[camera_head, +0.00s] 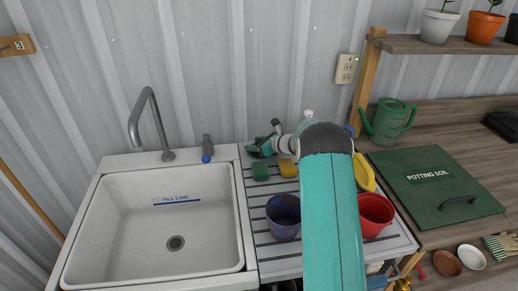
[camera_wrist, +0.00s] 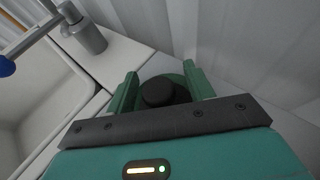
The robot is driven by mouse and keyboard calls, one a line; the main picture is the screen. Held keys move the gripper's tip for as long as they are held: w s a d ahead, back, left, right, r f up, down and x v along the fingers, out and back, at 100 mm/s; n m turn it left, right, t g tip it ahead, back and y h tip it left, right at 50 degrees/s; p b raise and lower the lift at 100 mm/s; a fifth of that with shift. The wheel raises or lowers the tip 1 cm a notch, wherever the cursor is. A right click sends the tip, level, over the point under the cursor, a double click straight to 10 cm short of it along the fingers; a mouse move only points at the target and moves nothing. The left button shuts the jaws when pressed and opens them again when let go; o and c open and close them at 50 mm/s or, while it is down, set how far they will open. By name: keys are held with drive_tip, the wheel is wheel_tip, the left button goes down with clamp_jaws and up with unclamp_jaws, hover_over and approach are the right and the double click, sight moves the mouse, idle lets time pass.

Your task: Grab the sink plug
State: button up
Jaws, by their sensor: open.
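A dark round piece, which looks like the sink plug (camera_wrist: 158,91), lies between the two green fingers of my gripper (camera_wrist: 162,84) in the wrist view. The fingers stand apart, one on each side of it; I cannot tell whether either touches it. In the head view my gripper (camera_head: 262,148) is at the back left of the slatted drainboard, right of the sink, by the wall. My arm covers much of the drainboard, and I cannot make out the plug clearly there.
The white sink (camera_head: 103,225) is empty, with its drain (camera_head: 176,243) uncovered. A faucet (camera_head: 150,120) and a blue-tipped tap handle (camera_head: 207,148) stand behind it.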

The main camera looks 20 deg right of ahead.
drive_tip(key=c, duration=1)
